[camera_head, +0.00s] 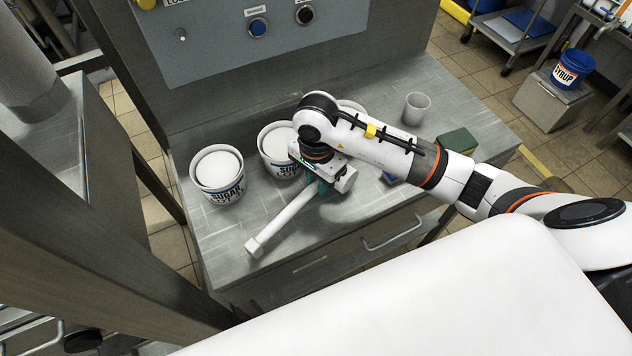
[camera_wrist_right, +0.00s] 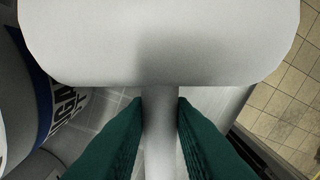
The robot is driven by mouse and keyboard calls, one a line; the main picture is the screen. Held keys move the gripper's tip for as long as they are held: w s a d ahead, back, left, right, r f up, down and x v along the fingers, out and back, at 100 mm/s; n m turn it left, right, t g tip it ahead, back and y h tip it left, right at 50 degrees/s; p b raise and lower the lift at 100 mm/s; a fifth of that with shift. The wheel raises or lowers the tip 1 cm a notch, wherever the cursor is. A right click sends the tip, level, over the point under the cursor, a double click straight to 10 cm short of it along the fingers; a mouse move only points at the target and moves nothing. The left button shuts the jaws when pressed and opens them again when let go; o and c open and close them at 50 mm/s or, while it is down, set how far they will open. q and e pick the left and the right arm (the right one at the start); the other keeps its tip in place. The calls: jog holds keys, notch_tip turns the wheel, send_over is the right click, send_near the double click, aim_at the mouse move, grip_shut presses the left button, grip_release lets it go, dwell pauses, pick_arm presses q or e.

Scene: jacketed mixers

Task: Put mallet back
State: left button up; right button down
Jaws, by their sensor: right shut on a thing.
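My right gripper (camera_head: 322,187) is over the steel worktop, in front of the tubs. Its green fingers (camera_wrist_right: 160,120) are shut on the white handle of the mallet (camera_head: 290,215). In the head view the handle runs from the fingers to the lower left and ends in a small pale block near the worktop's front edge. In the wrist view a wide pale block of the mallet (camera_wrist_right: 158,40) fills the top, with the handle below it between the fingers. I cannot tell whether the mallet touches the worktop. My left gripper is not in view.
Two sugar tubs (camera_head: 218,176) (camera_head: 275,148) stand left of and behind my gripper. A grey cup (camera_head: 416,108) and a green-topped sponge-like block (camera_head: 456,143) are at the right. A control panel (camera_head: 250,35) rises behind. The worktop's front left (camera_head: 220,245) is clear.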

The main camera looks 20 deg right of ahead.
jog(key=shift+f, duration=1.1)
jog(key=c, duration=1.3)
grip_release()
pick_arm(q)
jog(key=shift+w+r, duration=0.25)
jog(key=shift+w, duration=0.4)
pick_arm(e)
jog(key=shift+o, duration=0.2)
